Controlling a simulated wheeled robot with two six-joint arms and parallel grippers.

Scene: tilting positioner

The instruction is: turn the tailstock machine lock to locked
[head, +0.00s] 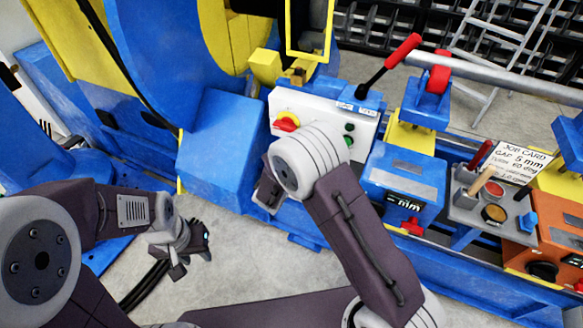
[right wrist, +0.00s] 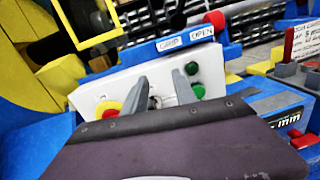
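A white control panel (head: 360,122) on the blue machine carries a red rotary handle on a yellow disc (head: 286,122); I cannot read its setting. The handle also shows in the right wrist view (right wrist: 108,110), beside two green buttons (right wrist: 195,80). No label marks any part as the tailstock lock. In the right wrist view, my right gripper (right wrist: 159,78) has its fingers apart in front of the panel, between the handle and the buttons. A small pale part (right wrist: 155,103) shows between the fingers, partly hidden. My left gripper (head: 185,245) hangs low over the floor; its finger opening is unclear.
A red-tipped lever (head: 390,65) stands behind the panel, by a GRIP/OPEN label (right wrist: 185,40). A blue readout box (head: 400,185), a tool tray (head: 490,205) and a job card (head: 520,162) are to the right. Grey floor (head: 245,265) is open between my arms.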

